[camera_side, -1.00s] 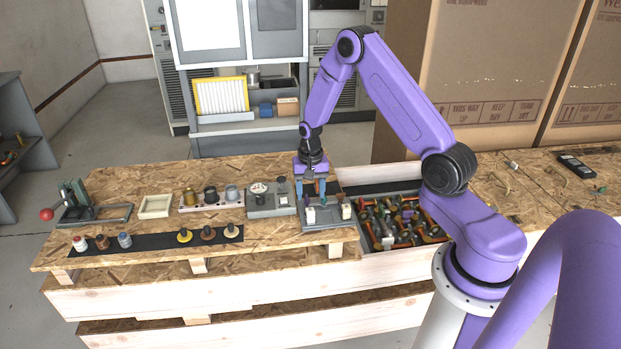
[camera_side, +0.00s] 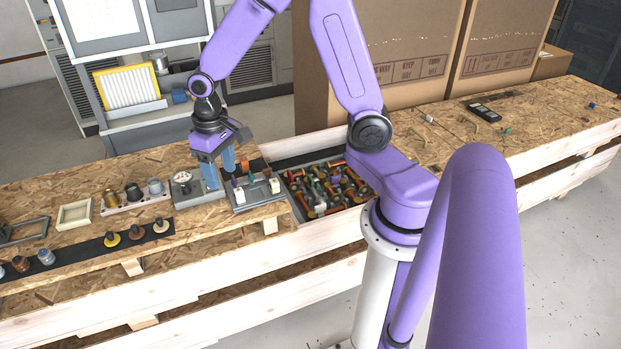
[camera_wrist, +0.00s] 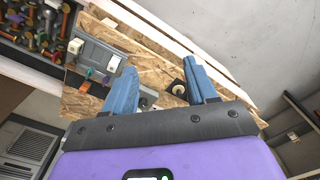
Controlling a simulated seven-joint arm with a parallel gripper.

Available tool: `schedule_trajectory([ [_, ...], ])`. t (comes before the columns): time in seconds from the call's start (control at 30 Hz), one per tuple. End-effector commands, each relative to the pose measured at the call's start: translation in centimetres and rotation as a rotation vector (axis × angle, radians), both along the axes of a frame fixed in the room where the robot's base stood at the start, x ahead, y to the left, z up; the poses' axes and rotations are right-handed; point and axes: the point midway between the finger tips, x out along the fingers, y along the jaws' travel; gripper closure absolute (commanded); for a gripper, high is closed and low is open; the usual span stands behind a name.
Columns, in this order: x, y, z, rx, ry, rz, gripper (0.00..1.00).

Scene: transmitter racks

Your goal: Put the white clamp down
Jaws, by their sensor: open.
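A grey fixture plate (camera_side: 258,198) on the wooden bench carries two small white clamp blocks, a left one (camera_side: 239,196) and a right one (camera_side: 274,186). A white block also shows on the grey fixture in the wrist view (camera_wrist: 113,64). My gripper (camera_side: 220,178) is open and empty, with its two blue fingers apart. It hangs just left of the fixture, close to the dial gauge block. In the wrist view its fingers (camera_wrist: 162,67) have bare board and a dark strip between them. Whether a clamp is raised or lowered is too small to tell.
The dial gauge block (camera_side: 183,178) stands left of the fixture. A bin of bolts (camera_side: 328,187) lies to its right. A dark strip with round knobs (camera_side: 135,233) runs along the bench front. A large cardboard box (camera_side: 385,60) stands behind.

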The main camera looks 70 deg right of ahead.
Motion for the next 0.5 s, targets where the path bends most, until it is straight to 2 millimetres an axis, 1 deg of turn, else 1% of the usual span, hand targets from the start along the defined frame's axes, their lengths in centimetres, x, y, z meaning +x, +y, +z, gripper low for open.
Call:
schedule_trajectory([
  [0.03,-1.7,1.3,1.0,0.002,-0.006,0.089,0.43],
  [0.1,-4.0,2.7,2.1,0.003,-0.008,0.205,0.43],
  [0.17,-6.1,3.6,2.9,0.002,-0.01,0.306,0.43],
  [0.2,-7.5,4.1,3.4,0.003,-0.01,0.373,0.43],
  [0.27,-9.7,4.8,4.0,0.003,-0.013,0.474,0.43],
  [0.3,-11.1,5.1,4.5,0.004,-0.013,0.539,0.43],
  [0.37,-13.3,5.3,5.0,0.005,-0.016,0.639,0.43],
  [0.4,-14.7,5.4,5.4,0.005,-0.016,0.705,0.43],
  [0.5,-17.9,5.2,6.0,0.006,-0.018,0.858,0.43],
])
